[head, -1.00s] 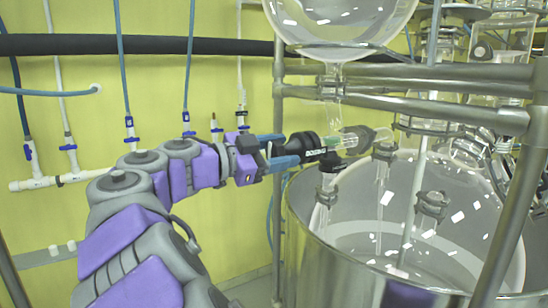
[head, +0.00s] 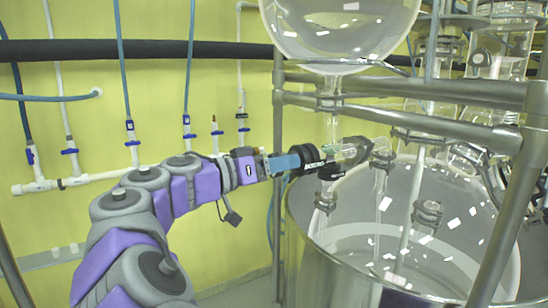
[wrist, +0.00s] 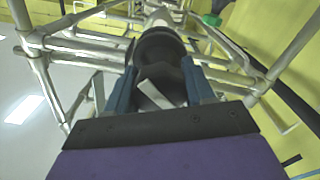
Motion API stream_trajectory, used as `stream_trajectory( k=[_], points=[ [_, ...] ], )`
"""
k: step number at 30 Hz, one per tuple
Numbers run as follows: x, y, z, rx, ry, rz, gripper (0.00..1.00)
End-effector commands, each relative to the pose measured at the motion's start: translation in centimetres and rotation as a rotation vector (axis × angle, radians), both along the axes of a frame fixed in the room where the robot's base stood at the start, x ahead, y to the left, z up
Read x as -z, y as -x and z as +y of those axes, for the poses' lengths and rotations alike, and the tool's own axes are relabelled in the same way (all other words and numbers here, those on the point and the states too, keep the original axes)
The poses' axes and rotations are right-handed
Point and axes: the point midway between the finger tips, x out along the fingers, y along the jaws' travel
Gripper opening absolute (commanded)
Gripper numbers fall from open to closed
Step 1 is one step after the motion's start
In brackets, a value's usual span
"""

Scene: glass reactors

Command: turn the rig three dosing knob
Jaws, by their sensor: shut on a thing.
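The black dosing knob (head: 305,158) sits at the left end of a clear glass valve body (head: 350,150), under the round glass flask. My gripper (head: 290,162) reaches it from the left, its blue fingers on the knob. In the wrist view the two blue fingers of my gripper (wrist: 158,90) stand on either side of the dark round knob (wrist: 160,48), shut on it. The inner part of the grip is partly in shadow. No rig number can be read.
A round glass flask (head: 340,30) hangs above the valve. A large glass vessel (head: 450,215) stands below in a metal shell (head: 335,260). Steel frame rails (head: 420,118) run close on the right. A white pipe with blue-handled taps (head: 100,178) lines the yellow wall.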

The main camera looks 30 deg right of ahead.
Motion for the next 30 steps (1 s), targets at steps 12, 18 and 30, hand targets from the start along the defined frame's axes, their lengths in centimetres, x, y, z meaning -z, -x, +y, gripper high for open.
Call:
stream_trajectory(
  k=[12, 18, 30],
  points=[
    [-0.7, -0.17, 0.01, -0.003, 0.021, 0.397, 0.23],
    [-0.69, -0.13, 0.01, -0.001, 0.027, 0.585, 0.23],
    [-0.69, -0.19, 0.09, -0.001, 0.041, 0.966, 0.23]
  ],
)
